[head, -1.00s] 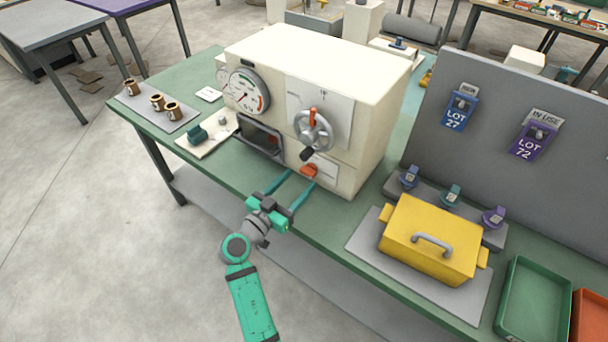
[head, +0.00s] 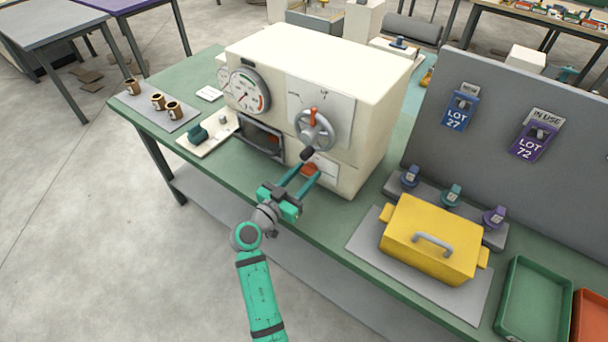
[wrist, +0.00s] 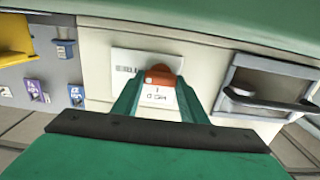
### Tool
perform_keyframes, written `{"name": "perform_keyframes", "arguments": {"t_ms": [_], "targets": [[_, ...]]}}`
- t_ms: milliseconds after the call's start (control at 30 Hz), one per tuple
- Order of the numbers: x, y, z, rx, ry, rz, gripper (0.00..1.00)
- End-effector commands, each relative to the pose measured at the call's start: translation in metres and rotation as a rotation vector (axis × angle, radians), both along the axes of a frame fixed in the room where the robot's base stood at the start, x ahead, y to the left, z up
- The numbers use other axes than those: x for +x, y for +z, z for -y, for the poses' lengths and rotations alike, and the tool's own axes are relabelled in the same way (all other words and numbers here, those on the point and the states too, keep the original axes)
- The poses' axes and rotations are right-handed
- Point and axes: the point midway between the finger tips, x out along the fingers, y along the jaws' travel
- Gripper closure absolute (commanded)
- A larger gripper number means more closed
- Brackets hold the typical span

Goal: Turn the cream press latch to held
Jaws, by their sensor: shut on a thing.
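The cream press (head: 305,85) stands on the green bench. Its small orange-red latch (head: 311,169) sits low on the front, below the handwheel. In the wrist view the latch (wrist: 159,75) shows in front of a white label plate with small marks that I cannot read surely. My gripper (head: 308,176) is at the press front, its two green fingers shut on the latch, one on each side. The wrist view shows my fingertips (wrist: 158,80) flanking it. The fingers partly hide the latch, and I cannot tell its exact turn.
The grey handwheel (head: 314,130) with its dark knob is just above my fingers. A dark-framed door (head: 260,140) is left of the latch. A yellow lidded box (head: 430,235) stands on a grey mat to the right. The bench front near the latch is clear.

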Motion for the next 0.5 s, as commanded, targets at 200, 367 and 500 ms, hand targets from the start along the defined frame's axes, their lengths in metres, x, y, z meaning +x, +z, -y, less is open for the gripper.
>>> {"name": "perform_keyframes", "arguments": {"t_ms": [200, 367, 500], "targets": [[-0.0008, -0.0009, -0.0019, -0.036, 0.003, -0.027, 0.83], [-0.0008, -0.0012, -0.0023, -0.107, 0.003, -0.079, 0.83], [-0.0005, -0.0013, -0.0029, -0.196, 0.003, -0.144, 0.83]]}}
